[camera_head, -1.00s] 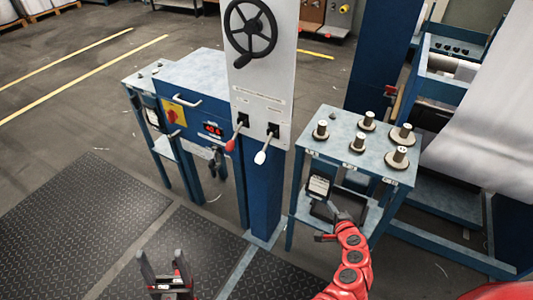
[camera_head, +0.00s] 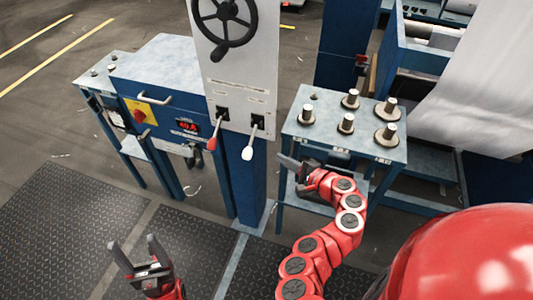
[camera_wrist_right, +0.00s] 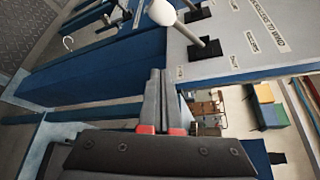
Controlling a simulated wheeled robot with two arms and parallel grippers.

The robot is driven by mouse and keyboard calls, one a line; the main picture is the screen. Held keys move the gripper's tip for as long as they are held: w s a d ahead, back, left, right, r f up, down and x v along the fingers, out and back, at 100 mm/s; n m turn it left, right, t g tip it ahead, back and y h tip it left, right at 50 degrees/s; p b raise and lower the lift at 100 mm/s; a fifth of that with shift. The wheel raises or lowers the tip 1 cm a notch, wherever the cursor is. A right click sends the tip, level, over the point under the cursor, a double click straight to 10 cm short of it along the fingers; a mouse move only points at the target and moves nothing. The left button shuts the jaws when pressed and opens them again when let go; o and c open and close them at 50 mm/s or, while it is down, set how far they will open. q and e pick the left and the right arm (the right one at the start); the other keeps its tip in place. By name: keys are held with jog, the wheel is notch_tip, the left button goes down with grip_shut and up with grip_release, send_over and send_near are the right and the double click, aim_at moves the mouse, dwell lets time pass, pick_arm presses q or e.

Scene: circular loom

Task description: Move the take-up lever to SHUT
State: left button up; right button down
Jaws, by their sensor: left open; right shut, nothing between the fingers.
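Two levers stick out of slots in the white panel (camera_head: 245,85). One has a red knob (camera_head: 212,143) and one a white knob (camera_head: 247,153); both tilt down. I cannot read which is the take-up lever. The white knob (camera_wrist_right: 162,12) and its metal rod show at the top of the right wrist view, beside small labels too blurred to read surely. My right gripper (camera_head: 283,161) is shut and empty, to the right of the white knob and apart from it. Its closed fingers (camera_wrist_right: 155,95) point toward the panel's edge. My left gripper (camera_head: 137,250) is open and empty, low over the floor mats.
A black handwheel (camera_head: 223,18) is above the levers. A blue cabinet (camera_head: 170,85) with a yellow and red switch (camera_head: 140,113) stands left. A small table (camera_head: 315,135) with several metal pegs stands right, close behind my right gripper. Floor mats (camera_head: 75,220) lie clear in front.

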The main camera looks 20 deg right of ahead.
aim_at(251, 142)
jog(key=w+a+p, duration=0.5)
jog(key=a, duration=0.2)
jog(key=shift+w, duration=0.35)
jog(key=shift+f, duration=0.15)
dwell(0.4)
jog(key=shift+s+a+r+m+g+p, duration=0.15)
jog(key=shift+r+m+g+p, duration=0.15)
jog(key=shift+p, duration=0.45)
jog(key=shift+r, duration=0.1)
